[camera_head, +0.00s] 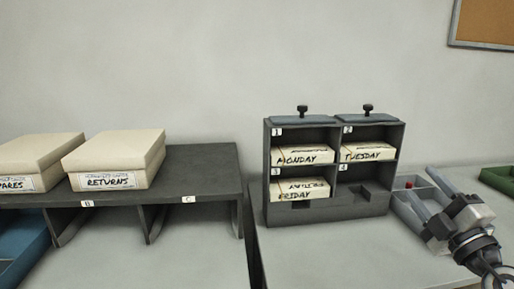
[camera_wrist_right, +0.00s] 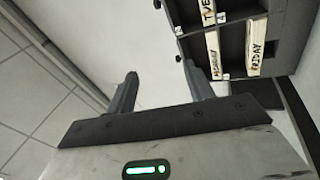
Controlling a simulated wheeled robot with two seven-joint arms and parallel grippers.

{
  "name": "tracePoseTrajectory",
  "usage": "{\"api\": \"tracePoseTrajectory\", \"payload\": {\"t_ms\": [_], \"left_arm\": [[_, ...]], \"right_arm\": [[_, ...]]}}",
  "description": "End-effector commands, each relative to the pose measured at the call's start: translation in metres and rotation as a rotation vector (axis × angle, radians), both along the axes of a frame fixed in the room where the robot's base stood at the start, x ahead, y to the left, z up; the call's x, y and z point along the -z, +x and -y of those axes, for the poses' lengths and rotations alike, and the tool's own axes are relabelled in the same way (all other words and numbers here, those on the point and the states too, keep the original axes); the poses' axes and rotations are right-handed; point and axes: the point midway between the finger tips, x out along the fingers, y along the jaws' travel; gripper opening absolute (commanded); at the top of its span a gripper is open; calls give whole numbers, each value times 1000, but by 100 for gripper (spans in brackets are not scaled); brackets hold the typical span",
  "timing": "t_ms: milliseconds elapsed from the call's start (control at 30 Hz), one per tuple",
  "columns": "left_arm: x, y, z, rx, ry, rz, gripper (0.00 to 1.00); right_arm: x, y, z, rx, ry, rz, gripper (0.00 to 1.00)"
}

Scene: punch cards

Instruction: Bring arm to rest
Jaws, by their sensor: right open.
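My right gripper (camera_head: 428,200) is at the right of the head view, open and empty, in front of a grey divided tray. In the right wrist view its two fingers (camera_wrist_right: 165,92) stand apart with nothing between them. The dark pigeonhole rack (camera_head: 330,208) stands on the table to the left of the gripper. It holds card packs marked Monday (camera_head: 303,156), Tuesday (camera_head: 368,152) and Friday (camera_head: 300,189) in compartments 1, 2 and 3. Compartment 4 (camera_head: 365,178) looks empty. My left gripper is not in view.
A dark shelf (camera_head: 205,165) at the left carries two lidded boxes, one marked Returns (camera_head: 112,160). The grey divided tray (camera_head: 406,212) with a small red thing lies beside the rack, partly behind my gripper. A green tray (camera_head: 499,180) is at the far right. The table front (camera_head: 330,250) is clear.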

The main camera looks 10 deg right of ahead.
Motion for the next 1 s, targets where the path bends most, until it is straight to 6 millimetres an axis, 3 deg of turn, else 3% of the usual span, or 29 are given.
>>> {"api": "tracePoseTrajectory", "payload": {"t_ms": [167,267,367,433,500,600,700,800,1000], "left_arm": [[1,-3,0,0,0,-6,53],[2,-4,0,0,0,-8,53],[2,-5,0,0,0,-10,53],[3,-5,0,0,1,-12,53],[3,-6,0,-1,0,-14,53],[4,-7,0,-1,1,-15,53],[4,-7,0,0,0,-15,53],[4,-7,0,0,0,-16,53],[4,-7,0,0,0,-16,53]], "right_arm": [[-6,-14,-15,25,190,149,53],[5,-24,-15,92,376,198,53],[43,-37,-14,222,640,154,53],[90,-47,-21,337,835,33,53],[139,-60,-38,439,991,-141,53],[195,-83,-73,532,1130,-400,53],[230,-105,-106,576,1202,-616,53],[252,-125,-134,595,1238,-789,53],[277,-162,-181,597,1268,-1076,53]]}}
